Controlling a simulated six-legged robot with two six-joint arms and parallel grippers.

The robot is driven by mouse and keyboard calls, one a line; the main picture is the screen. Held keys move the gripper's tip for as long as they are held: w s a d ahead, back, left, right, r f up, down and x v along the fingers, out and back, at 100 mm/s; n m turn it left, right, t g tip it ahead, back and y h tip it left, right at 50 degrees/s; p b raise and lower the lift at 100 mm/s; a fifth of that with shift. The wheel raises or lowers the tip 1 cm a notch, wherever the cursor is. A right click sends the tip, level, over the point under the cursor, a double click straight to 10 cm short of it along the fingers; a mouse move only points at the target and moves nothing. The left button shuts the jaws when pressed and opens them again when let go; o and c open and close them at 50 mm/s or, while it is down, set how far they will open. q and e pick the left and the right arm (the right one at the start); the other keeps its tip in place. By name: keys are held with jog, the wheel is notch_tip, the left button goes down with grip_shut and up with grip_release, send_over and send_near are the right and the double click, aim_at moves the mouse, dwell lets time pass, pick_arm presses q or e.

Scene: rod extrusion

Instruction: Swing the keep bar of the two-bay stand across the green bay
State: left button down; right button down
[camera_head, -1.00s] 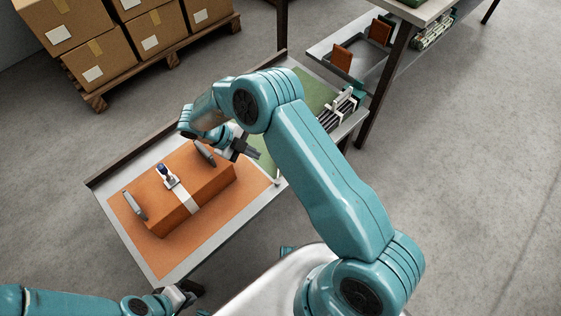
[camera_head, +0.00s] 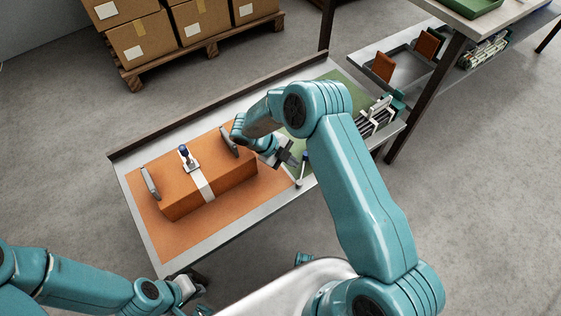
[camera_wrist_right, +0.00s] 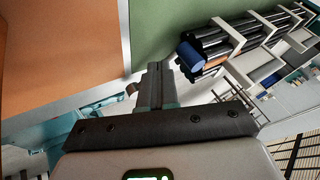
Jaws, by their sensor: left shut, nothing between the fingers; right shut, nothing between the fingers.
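The two-bay stand is a grey-framed table with an orange bay (camera_head: 165,235) at left and a green bay (camera_head: 345,80) at right. A small white upright bar with a blue knob (camera_head: 303,157), seemingly the keep bar, stands near the front edge where the bays meet. The blue knob shows in the right wrist view (camera_wrist_right: 190,54). My right gripper (camera_head: 287,158) is shut and empty just left of the knob, seemingly apart from it. Its fingers (camera_wrist_right: 155,85) point toward the bays' border. My left gripper (camera_head: 198,285) is shut, in front of the stand.
An orange block (camera_head: 225,180) with grey handles, a white strap and a blue-topped latch (camera_head: 186,155) lies in the orange bay. Dark rods in a white holder (camera_head: 375,118) stand at the green bay's right end. A shelf (camera_head: 370,45) stands beyond; cartons are behind.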

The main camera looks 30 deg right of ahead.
aim_at(304, 163)
jog(key=shift+w+d, duration=0.2)
jog(key=shift+d, duration=0.7)
jog(key=shift+s+d+r+m+g+p, duration=0.1)
jog(key=shift+d+r+m+g+p, duration=0.15)
jog(key=shift+m+p, duration=0.2)
jog(key=m, duration=0.1)
jog(key=d+m+g+y, duration=0.1)
jog(key=s+m, duration=0.1)
jog(key=shift+d+f+g+y+p, duration=0.25)
jog(key=shift+d+g+y+p, duration=0.05)
jog(key=shift+d+g, duration=0.05)
jog(key=shift+s+d+m+g+y, duration=0.1)
jog(key=shift+m+g+y, duration=0.15)
jog(key=shift+m, duration=0.4)
jog(key=shift+s+d+m+g+y, duration=0.15)
jog(key=shift+m+y, duration=0.1)
jog(key=shift+m, duration=0.35)
jog(key=shift+a, duration=0.1)
